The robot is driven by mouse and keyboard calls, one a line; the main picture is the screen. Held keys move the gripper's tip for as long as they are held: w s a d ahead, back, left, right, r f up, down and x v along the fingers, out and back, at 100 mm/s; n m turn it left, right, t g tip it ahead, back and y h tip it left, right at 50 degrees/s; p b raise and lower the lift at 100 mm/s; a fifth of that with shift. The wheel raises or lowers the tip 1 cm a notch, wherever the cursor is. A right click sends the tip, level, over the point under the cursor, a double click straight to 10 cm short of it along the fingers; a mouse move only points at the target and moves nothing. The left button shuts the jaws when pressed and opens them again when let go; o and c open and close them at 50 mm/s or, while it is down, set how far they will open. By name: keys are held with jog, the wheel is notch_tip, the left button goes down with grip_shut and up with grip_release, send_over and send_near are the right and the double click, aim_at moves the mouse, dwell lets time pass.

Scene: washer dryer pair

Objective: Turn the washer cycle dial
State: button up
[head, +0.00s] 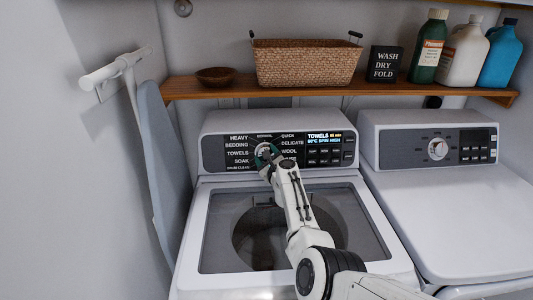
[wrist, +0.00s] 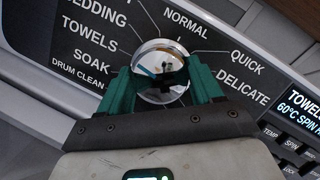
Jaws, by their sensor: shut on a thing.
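The washer (head: 281,230) stands at the centre of the head view, with its black control panel at the back. The round silver cycle dial (wrist: 160,68) shows in the wrist view, ringed by cycle names such as TOWELS, SOAK, NORMAL, QUICK and DELICATE. My gripper (wrist: 160,85) has green fingers, one on each side of the dial, and is shut on it. In the head view my gripper (head: 265,151) covers most of the dial. A blue mark shows on the dial's left side. The washer display (head: 325,138) reads TOWELS.
A dryer (head: 440,190) with its own dial (head: 437,148) stands to the right. A wooden shelf (head: 210,88) above holds a wicker basket (head: 305,65), a bowl, a sign and several bottles. An ironing board (head: 165,160) leans at the left wall.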

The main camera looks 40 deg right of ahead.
jog(key=n+y+p, duration=0.1)
jog(key=n, duration=0.3)
jog(key=shift+r+g, duration=0.1)
jog(key=shift+g, duration=0.2)
jog(key=shift+a+n+g+y+p, duration=0.1)
jog(key=shift+n+g+y+p, duration=0.25)
jog(key=shift+n, duration=0.65)
jog(key=shift+n+g+y+p, duration=0.15)
jog(key=shift+n+y+p, duration=0.3)
jog(key=shift+n, duration=0.55)
jog(key=o, duration=1)
jog(key=shift+o, duration=0.2)
jog(key=shift+s+a, duration=0.1)
jog(key=shift+s+a+b, duration=0.2)
jog(key=shift+s+b, duration=0.15)
jog(key=shift+s, duration=0.05)
jog(key=v, duration=0.9)
jog(key=shift+s, duration=0.3)
